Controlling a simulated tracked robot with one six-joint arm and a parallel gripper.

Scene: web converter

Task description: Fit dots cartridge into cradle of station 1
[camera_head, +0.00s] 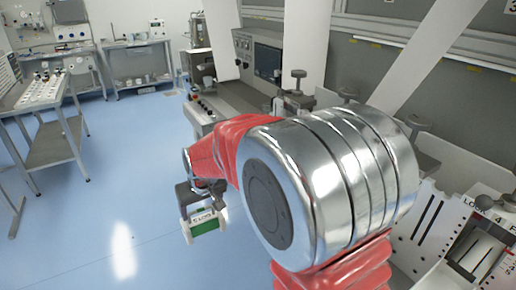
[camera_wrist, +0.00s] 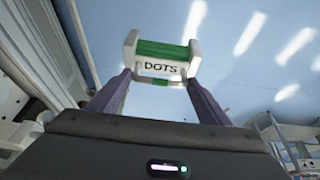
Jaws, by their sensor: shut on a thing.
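The dots cartridge (camera_wrist: 160,68) is a white block with a green band and a label reading DOTS. My gripper (camera_wrist: 160,88) is shut on it, one purple-grey finger at each side, in the wrist view. In the head view the cartridge (camera_head: 203,223) hangs below my gripper (camera_head: 201,200), in the air over the blue floor, left of my large silver and red arm joint. A cradle-like white station (camera_head: 475,250) with slots and scale markings stands at the lower right, partly cut off. I cannot tell which station it is.
A grey machine console (camera_head: 235,85) with a dark screen stands behind my arm. Clamp knobs (camera_head: 298,80) line the machine on the right. Work tables (camera_head: 50,140) stand at the left. The blue floor (camera_head: 110,215) is open at the lower left.

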